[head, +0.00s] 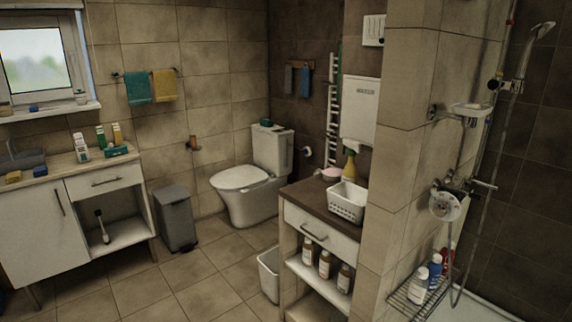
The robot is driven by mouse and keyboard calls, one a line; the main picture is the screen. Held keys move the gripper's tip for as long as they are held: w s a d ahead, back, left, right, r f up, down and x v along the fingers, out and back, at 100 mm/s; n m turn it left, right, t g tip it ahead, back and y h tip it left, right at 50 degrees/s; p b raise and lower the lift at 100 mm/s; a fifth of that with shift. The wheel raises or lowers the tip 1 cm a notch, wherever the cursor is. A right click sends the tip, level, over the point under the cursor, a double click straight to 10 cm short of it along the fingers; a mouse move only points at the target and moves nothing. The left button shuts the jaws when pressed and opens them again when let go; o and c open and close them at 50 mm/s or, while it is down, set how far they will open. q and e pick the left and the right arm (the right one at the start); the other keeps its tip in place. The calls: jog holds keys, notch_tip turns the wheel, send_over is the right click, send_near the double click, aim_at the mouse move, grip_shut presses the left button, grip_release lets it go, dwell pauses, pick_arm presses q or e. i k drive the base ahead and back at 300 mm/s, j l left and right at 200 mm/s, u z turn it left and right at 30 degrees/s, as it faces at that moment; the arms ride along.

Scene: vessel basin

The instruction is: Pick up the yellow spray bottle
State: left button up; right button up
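A yellow spray bottle (350,168) with a green spray head stands upright on the dark top of the small cabinet (308,194), right of the middle. A white basket (346,203) stands in front of it and a pink bowl (331,174) is beside it on the left. The lower part of the bottle is partly hidden by the basket. Neither of my grippers shows in the head view.
The cabinet stands against a tiled partition wall (397,130). A white bin (268,274) is on the floor at its left. The toilet (247,186) and a grey pedal bin (176,217) stand farther back. The tiled floor (200,275) in the middle is free.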

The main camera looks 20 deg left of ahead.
aim_at(349, 173)
jog(key=u, duration=0.1)
jog(key=i+j+z, duration=0.2)
jog(key=i, duration=0.25)
jog(key=i+j+z, duration=0.2)
jog(key=i, duration=0.2)
jog(key=l, duration=0.1)
